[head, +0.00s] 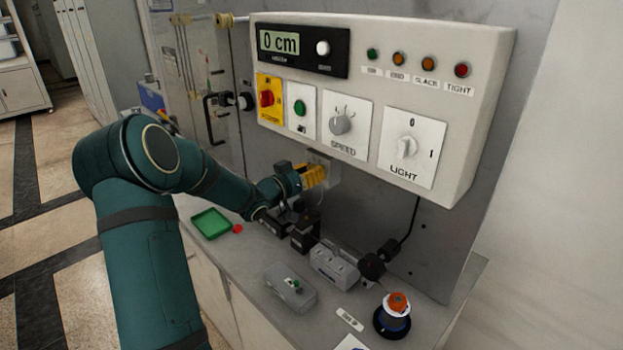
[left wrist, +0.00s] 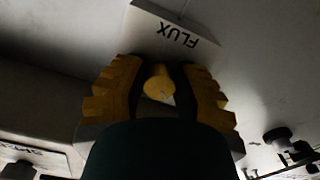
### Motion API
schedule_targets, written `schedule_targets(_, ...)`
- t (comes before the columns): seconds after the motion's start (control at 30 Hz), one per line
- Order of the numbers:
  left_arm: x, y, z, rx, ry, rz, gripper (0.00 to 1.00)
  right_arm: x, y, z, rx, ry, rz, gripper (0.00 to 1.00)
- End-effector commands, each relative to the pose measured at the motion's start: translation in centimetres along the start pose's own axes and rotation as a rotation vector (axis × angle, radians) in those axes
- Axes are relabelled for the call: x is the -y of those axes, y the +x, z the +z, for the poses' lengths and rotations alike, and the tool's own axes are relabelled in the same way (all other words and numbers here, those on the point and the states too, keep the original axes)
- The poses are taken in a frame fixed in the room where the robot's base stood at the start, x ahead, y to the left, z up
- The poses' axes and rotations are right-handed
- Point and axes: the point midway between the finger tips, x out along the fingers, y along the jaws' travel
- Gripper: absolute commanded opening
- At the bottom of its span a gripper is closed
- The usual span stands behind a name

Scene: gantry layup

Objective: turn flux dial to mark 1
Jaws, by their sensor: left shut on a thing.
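The flux dial (left wrist: 158,82) shows in the left wrist view as a rounded knob between my yellow finger pads, under a pale plate (left wrist: 172,30) lettered FLUX. My left gripper (head: 315,175) is shut on this dial, with one pad on each side of it. In the head view the gripper reaches the wall plate just below the control box, and it hides the dial there. The dial's pointer and marks cannot be read in either view. My right gripper is in neither view.
The control box (head: 468,110) overhangs the gripper, with a speed dial (head: 341,123) and a light switch (head: 407,147). On the bench below stand a green tray (head: 210,223), a grey button box (head: 291,287), a metal block (head: 334,264) and an orange-topped spool (head: 393,314).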

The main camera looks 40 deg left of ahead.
Motion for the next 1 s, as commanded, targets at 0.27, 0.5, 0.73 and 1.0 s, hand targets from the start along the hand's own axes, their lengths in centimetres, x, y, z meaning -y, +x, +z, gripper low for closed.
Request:
schedule_targets(0.27, 0.1, 0.1, 0.3, 0.001, 0.225, 0.001, 0.0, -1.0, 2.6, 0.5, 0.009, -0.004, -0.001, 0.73)
schedule_targets(0.5, 0.1, 0.0, 0.3, 0.002, 0.363, 0.0, 0.0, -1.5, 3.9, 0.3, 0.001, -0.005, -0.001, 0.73)
schedule_targets(0.73, 0.1, 0.0, 0.2, 0.003, 0.431, 0.001, 0.0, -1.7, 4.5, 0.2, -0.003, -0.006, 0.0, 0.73)
schedule_targets(1.0, 0.1, 0.0, 0.1, 0.004, 0.448, 0.0, 0.0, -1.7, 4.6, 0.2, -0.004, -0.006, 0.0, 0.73)
